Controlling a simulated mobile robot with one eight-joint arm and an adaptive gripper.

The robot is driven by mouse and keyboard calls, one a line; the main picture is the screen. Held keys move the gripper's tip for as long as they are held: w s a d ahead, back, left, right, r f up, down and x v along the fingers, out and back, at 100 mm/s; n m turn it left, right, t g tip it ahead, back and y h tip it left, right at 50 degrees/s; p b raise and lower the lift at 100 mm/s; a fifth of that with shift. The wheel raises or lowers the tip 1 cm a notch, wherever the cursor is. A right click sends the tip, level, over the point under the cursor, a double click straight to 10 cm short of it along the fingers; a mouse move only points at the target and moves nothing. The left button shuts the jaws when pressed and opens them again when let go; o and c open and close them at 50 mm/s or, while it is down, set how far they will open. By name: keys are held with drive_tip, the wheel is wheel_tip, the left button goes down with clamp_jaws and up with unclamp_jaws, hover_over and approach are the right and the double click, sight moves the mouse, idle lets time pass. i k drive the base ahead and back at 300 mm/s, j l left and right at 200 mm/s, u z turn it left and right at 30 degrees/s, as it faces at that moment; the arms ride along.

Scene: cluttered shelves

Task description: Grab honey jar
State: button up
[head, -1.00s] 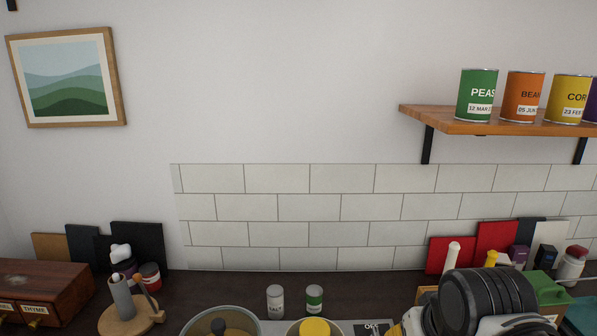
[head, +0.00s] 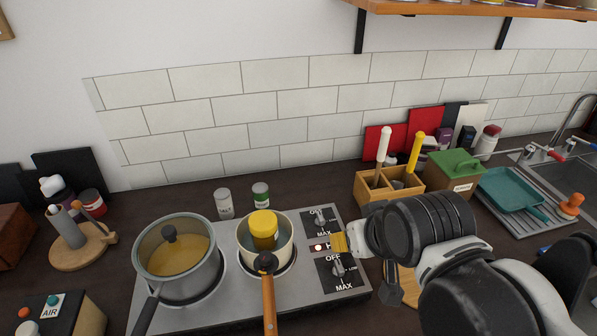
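A jar with a yellow lid and a darker body (head: 264,226), which looks like the honey jar, stands upright inside a small light pan (head: 285,257). The pan has a wooden handle and sits on the right burner of the stove. My gripper (head: 342,243) is to the right of the pan, near the stove's knobs, apart from the jar. A small yellowish part shows at its tip. The fingers are small and partly hidden by my arm, so their opening is unclear.
A grey pot (head: 146,259) with yellow contents stands on the left burner. Salt (head: 223,204) and green-labelled (head: 261,196) shakers stand behind the pans. A wooden utensil box (head: 375,193) and a green-lidded bin (head: 455,165) stand at the back right.

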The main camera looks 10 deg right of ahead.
sight(263, 225)
drive_tip(key=k+j+z, duration=0.2)
drive_tip(key=j+z, duration=0.2)
drive_tip(key=j, duration=0.15)
drive_tip(key=k+j+z, duration=0.35)
drive_tip(key=j, duration=0.15)
drive_tip(key=k+j+z, duration=0.4)
drive_tip(key=i+j, duration=0.1)
